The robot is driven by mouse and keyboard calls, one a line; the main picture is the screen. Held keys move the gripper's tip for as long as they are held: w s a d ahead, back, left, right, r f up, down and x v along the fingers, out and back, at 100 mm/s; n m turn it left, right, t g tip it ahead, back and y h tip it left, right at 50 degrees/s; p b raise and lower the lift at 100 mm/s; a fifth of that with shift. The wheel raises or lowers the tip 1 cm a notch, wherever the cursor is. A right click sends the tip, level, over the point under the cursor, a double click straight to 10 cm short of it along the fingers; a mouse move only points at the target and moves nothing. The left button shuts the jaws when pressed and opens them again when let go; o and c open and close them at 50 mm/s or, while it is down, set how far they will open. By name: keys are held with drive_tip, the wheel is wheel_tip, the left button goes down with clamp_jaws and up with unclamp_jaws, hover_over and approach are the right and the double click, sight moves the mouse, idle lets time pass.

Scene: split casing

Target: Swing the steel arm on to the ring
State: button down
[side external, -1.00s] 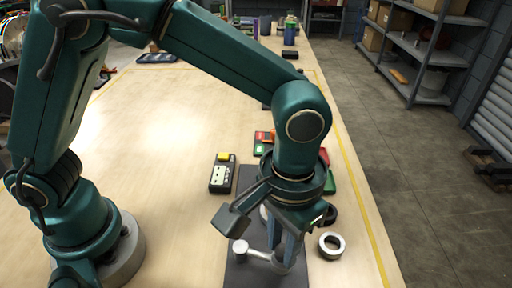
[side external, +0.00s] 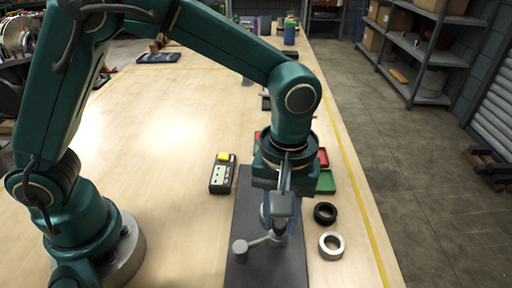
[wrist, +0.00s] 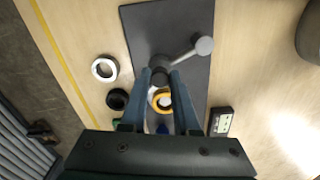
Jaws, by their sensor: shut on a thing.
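The steel arm (side external: 259,241) lies low over the dark plate (side external: 262,268), with a round knob at its left end in the side view. In the wrist view the arm (wrist: 183,55) runs from the knob at upper right to my gripper (wrist: 160,76). My gripper (side external: 280,230) is shut on the arm's other end, whose tip is partly hidden by the fingers. An orange ring (wrist: 163,107) shows between the fingers in the wrist view, just beyond the held end and partly covered. The side view hides this ring behind my gripper.
A silver ring (side external: 331,246) and a black ring (side external: 325,213) lie loose on the table right of the plate. Red and green trays (side external: 326,181) lie behind my gripper. The table at left is clear.

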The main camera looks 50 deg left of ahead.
sight(279, 221)
drive_tip(key=shift+w+a+n, duration=0.1)
drive_tip(key=shift+a+n, duration=0.15)
drive_tip(key=shift+n, duration=0.15)
drive_tip(key=c, duration=0.6)
unclamp_jaws()
drive_tip(key=shift+c, duration=0.2)
drive_tip(key=shift+r, duration=2.6)
